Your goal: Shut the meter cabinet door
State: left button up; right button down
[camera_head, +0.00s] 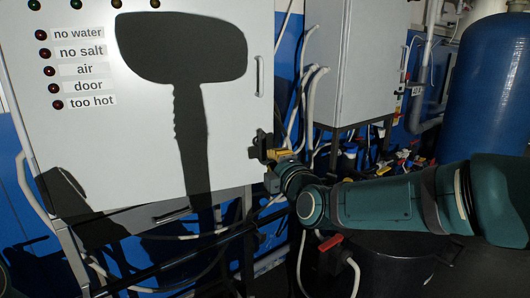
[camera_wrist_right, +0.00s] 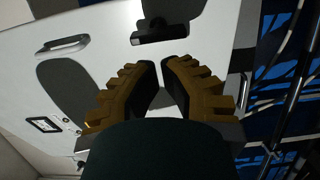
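A large white cabinet front (camera_head: 110,135) with alarm labels fills the left of the head view. A bar handle (camera_head: 260,76) sits near its right edge. I cannot tell for sure whether this is the meter cabinet door or how far it stands open. My right gripper (camera_head: 266,148) is near its lower right edge. In the right wrist view the two yellow-brown fingers (camera_wrist_right: 161,65) have a narrow gap between the tips and nothing in it. A white panel (camera_wrist_right: 105,35) with a grey handle (camera_wrist_right: 62,45) lies beyond them. Contact cannot be told. My left gripper is out of view.
A grey cabinet (camera_head: 368,60) on a stand is at the right, with pale hoses (camera_head: 311,105) beside it. A blue tank (camera_head: 487,85) stands farther right. A red-handled valve (camera_head: 331,243) and a dark tub (camera_head: 385,265) are below my right arm. Shadows cover parts of the white front.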

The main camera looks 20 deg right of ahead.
aim_at(263, 149)
jog(key=w, duration=0.7)
jog(key=shift+a, duration=0.3)
